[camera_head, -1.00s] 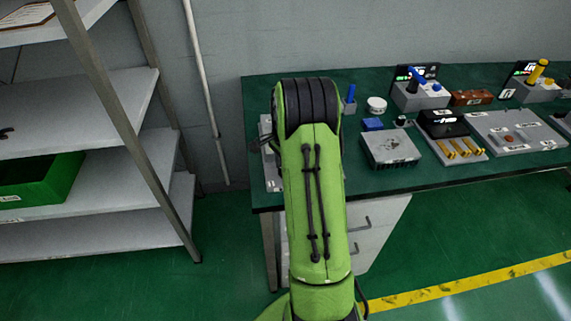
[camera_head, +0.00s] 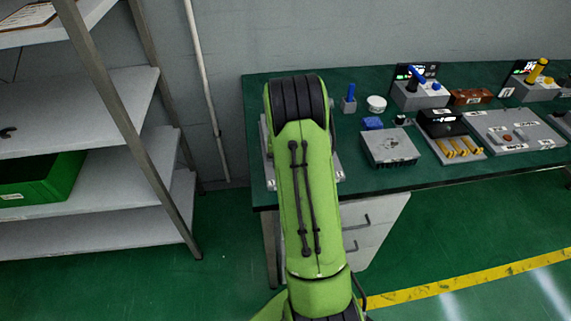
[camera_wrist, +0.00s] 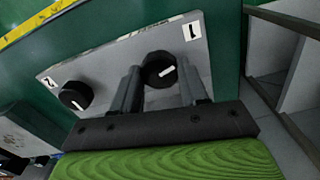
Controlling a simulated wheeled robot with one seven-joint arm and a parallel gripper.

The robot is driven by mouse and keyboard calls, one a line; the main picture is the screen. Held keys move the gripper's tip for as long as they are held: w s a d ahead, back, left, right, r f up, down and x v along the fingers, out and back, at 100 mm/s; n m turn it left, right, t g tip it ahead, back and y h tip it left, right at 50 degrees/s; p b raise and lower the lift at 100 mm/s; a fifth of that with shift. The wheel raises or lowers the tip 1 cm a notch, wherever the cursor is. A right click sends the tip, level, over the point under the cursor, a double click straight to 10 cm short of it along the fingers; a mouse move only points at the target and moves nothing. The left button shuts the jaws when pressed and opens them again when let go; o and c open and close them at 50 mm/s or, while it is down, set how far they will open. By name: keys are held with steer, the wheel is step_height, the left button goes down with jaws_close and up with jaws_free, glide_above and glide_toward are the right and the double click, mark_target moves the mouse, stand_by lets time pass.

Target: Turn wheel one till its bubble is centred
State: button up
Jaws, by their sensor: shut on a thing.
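In the wrist view, wheel one (camera_wrist: 156,64) is a black round knob with a white mark, on a grey plate (camera_wrist: 112,62) near a label "1" (camera_wrist: 192,31). My gripper (camera_wrist: 159,76) has one finger on each side of this wheel and is shut on it. A second black wheel (camera_wrist: 75,96) with a white mark sits by a label "2" (camera_wrist: 48,82), clear of the fingers. No bubble can be made out in either view. In the head view my arm hides the gripper and most of the plate; the plate's right edge (camera_head: 337,172) shows.
The green bench (camera_head: 400,180) carries a grey box (camera_head: 390,150), a white round piece (camera_head: 376,103), a blue-handled item (camera_head: 350,98) and several devices to the right of my arm. A metal shelf (camera_head: 120,100) with a green bin (camera_head: 40,178) stands at the left.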

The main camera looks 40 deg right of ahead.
steer(key=n, duration=0.4)
steer(key=shift+w+n, duration=0.1)
steer(key=shift+n, duration=2.1)
steer(key=o, duration=1.1)
steer(key=shift+c, duration=0.2)
step_height(320, 180, up, 16)
steer(key=p, duration=0.3)
steer(key=shift+a, duration=0.15)
